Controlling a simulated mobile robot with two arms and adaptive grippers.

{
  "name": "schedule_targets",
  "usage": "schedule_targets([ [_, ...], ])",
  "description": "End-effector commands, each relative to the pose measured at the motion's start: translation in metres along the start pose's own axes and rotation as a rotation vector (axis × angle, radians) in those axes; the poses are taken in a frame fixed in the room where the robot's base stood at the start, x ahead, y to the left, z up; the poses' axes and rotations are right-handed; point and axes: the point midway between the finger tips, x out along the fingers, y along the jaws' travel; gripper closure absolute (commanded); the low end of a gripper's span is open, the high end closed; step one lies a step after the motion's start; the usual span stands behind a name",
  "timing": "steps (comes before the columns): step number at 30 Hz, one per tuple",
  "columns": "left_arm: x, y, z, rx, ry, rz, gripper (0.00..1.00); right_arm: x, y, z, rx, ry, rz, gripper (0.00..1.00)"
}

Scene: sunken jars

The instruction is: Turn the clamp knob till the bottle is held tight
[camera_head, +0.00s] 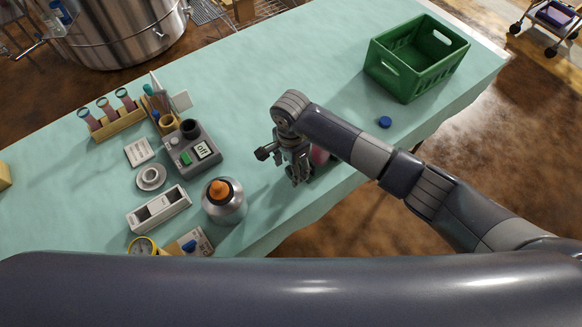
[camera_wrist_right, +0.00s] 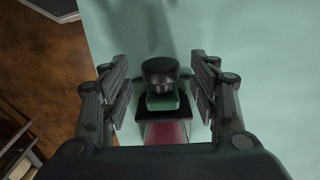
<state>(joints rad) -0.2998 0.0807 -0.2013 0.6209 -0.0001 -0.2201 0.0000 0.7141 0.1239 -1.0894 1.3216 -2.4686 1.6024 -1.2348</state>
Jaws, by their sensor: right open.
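My right gripper (camera_head: 297,175) is low over the front part of the table in the head view. It hides most of the clamp there. A pink-red bottle (camera_head: 319,155) shows partly behind it. In the right wrist view the gripper (camera_wrist_right: 157,80) is open, with one finger on each side of a black round knob (camera_wrist_right: 160,70). Gaps show between the knob and both fingers. Below the knob are a green part (camera_wrist_right: 165,103) and a dark frame, with the pink-red bottle (camera_wrist_right: 166,133) nearer the wrist. How tightly the bottle is held cannot be seen. My left gripper is out of view.
Farther left are a grey device marked "off" (camera_head: 205,150), a tube rack (camera_head: 112,127) and a white box (camera_head: 158,209). A blue cap (camera_head: 385,122) and green crate (camera_head: 398,82) are to the right.

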Motion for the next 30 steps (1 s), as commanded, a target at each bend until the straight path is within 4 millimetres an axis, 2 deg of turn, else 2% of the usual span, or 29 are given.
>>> schedule_targets([
  [6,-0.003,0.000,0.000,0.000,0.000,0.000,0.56,0.021,-0.001,0.001,0.001,-0.002,-0.001,0.44],
  [15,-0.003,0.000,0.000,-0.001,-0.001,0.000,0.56,0.024,-0.001,0.000,0.001,-0.001,-0.003,0.44],
  [16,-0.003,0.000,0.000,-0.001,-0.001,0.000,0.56,0.024,-0.001,0.000,0.001,-0.002,-0.003,0.47],
  [21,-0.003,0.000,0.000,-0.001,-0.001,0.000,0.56,0.024,-0.001,0.000,0.001,-0.002,-0.003,0.85],
  [22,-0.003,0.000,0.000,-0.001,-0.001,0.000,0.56,0.024,-0.001,0.000,0.001,-0.002,-0.003,0.89],
  [30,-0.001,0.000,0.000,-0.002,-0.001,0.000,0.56,0.025,-0.001,-0.002,0.001,0.003,-0.032,0.89],
])
